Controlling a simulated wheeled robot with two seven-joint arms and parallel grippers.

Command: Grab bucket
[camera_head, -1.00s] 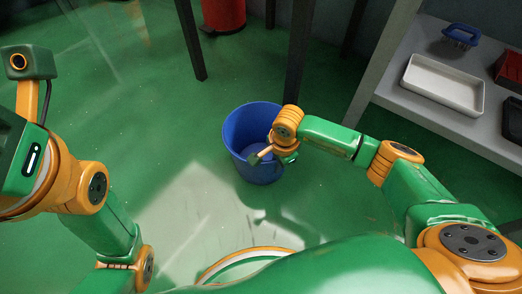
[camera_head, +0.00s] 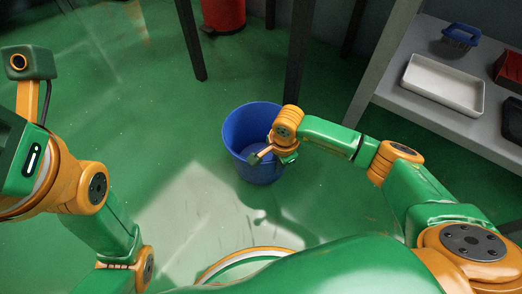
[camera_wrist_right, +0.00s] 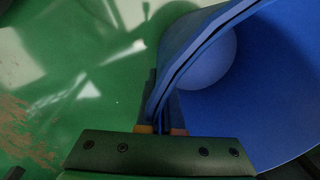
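A blue bucket (camera_head: 236,140) stands upright on the green floor, open side up, in the middle of the head view. My right gripper (camera_head: 257,157) reaches over the bucket at its right side. In the right wrist view the bucket's wall (camera_wrist_right: 270,85) fills the right side, and its rim runs down between the two close-set fingers (camera_wrist_right: 162,122). The right gripper looks shut on the rim. My left arm is at the left edge of the head view; its fingers are out of frame.
A grey shelf (camera_head: 400,112) at the right holds a white tray (camera_head: 445,84), a blue basket (camera_head: 460,36) and a red bin (camera_head: 510,70). Dark table legs (camera_head: 299,50) and a red container (camera_head: 222,14) stand behind the bucket. The floor left of it is clear.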

